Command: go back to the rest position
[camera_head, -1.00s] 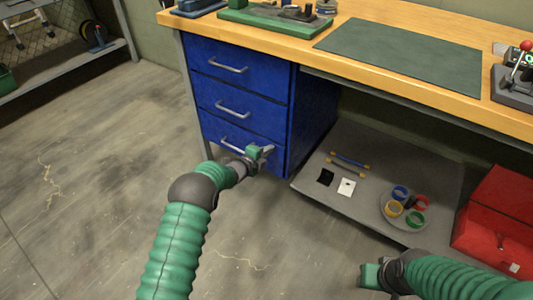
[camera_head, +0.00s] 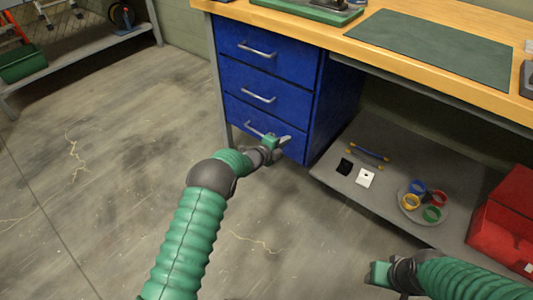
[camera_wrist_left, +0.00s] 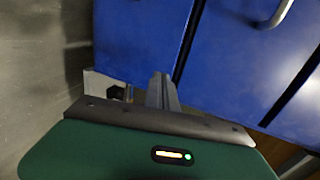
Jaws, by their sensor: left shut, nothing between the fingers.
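My left gripper (camera_head: 279,145) is shut and empty in the head view, in front of the lowest drawer of the blue cabinet (camera_head: 268,97). I cannot tell whether it touches the drawer handle. In the left wrist view its fingers (camera_wrist_left: 162,92) point at the blue drawer fronts (camera_wrist_left: 235,55). My right gripper (camera_head: 372,277) is at the bottom right of the head view, over the floor and away from the shelf. Its fingers are too small and turned to tell open from shut.
A wooden workbench (camera_head: 420,58) with a green mat (camera_head: 435,47) stands above the cabinet. A low grey shelf (camera_head: 345,200) holds a plate of coloured rings (camera_head: 425,203), small black and white pieces and a blue-yellow bar. A red toolbox (camera_head: 505,225) stands at right. Floor at left is clear.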

